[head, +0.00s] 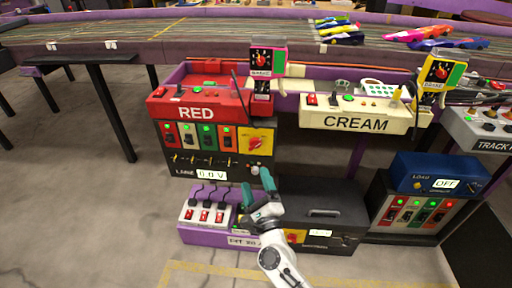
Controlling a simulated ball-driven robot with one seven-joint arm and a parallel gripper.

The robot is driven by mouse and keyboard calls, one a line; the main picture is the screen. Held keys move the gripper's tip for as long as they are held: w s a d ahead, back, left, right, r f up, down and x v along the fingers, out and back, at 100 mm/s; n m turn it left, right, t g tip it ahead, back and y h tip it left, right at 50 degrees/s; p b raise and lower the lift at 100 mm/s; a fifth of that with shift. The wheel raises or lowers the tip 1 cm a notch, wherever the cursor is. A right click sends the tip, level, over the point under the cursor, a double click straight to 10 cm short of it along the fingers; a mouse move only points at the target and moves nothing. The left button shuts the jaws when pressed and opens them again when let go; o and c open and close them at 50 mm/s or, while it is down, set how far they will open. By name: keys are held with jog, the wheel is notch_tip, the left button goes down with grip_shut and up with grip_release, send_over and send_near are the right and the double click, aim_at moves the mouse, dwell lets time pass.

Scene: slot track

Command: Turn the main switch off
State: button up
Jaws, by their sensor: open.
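No switch has a readable "main" label, so I cannot tell which one is the main switch. A red rotary knob on a yellow plate (292,237) is low on the dark box, just right of my wrist and partly hidden by it. Another yellow plate with a red knob (257,141) is on the lane unit under the RED box. My gripper (256,184) has teal fingers, is open and empty, and is in front of the gap between the lever panel and the dark box. It hides part of both. I cannot tell whether it touches anything.
The purple-based panel with several levers (207,212) is left of my gripper. The RED box (198,109) and CREAM box (358,119) are above. The blue unit reading OFF (437,172) is at right. A slot track (200,40) runs behind. The floor at left (70,200) is clear.

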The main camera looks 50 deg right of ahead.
aim_at(255, 147)
jog(key=w+d+r+m, duration=0.1)
jog(key=w+d, duration=0.1)
jog(key=w+d+r+h, duration=0.1)
jog(key=w+d, duration=0.2)
jog(key=w+d+r+m+g+h, duration=0.1)
jog(key=w+d, duration=0.1)
jog(key=shift+w+d+m+b, duration=0.3)
jog(key=shift+w+d+b, duration=0.05)
jog(key=shift+d, duration=0.05)
jog(key=c, duration=1)
jog(key=shift+c, duration=0.2)
